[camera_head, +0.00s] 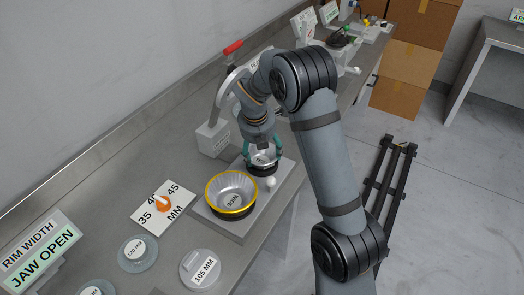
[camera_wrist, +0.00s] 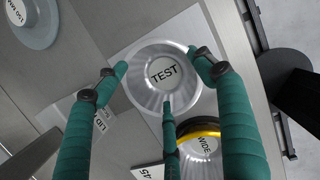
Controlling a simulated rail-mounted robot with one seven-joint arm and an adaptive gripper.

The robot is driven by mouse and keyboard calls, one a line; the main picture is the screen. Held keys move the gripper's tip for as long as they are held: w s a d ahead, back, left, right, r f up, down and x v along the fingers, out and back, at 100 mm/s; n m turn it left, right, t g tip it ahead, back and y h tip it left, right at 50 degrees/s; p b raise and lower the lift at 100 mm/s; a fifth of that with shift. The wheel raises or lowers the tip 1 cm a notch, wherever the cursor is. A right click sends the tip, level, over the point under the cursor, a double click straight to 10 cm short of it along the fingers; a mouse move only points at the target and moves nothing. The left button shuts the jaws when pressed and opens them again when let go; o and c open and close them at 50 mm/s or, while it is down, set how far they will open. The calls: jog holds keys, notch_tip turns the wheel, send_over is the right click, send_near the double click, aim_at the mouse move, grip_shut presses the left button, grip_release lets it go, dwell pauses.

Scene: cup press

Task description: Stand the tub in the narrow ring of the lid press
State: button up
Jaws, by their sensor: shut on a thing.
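The tub (camera_wrist: 163,84) is a silver, flared cup with TEST on its floor. It also shows in the camera_head view (camera_head: 262,157). My gripper (camera_wrist: 160,70) has green fingers around its rim and is shut on it. In the camera_head view my gripper (camera_head: 262,152) is above the far part of the press base (camera_head: 240,224). The narrow ring (camera_head: 262,172) shows as a dark band just under the tub, partly hidden. I cannot tell whether the tub rests in it. The tub looks about upright.
The wide ring (camera_head: 231,212), with a yellow rim and WIDE inside, is close beside the tub. The press column with a red handle (camera_head: 233,47) stands behind.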

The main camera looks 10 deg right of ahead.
jog(key=shift+f, duration=0.2)
jog(key=o, duration=0.7)
jog(key=shift+r, duration=0.65)
jog(key=p+v, duration=0.1)
jog(key=v, duration=1)
jog(key=shift+s+a, duration=0.1)
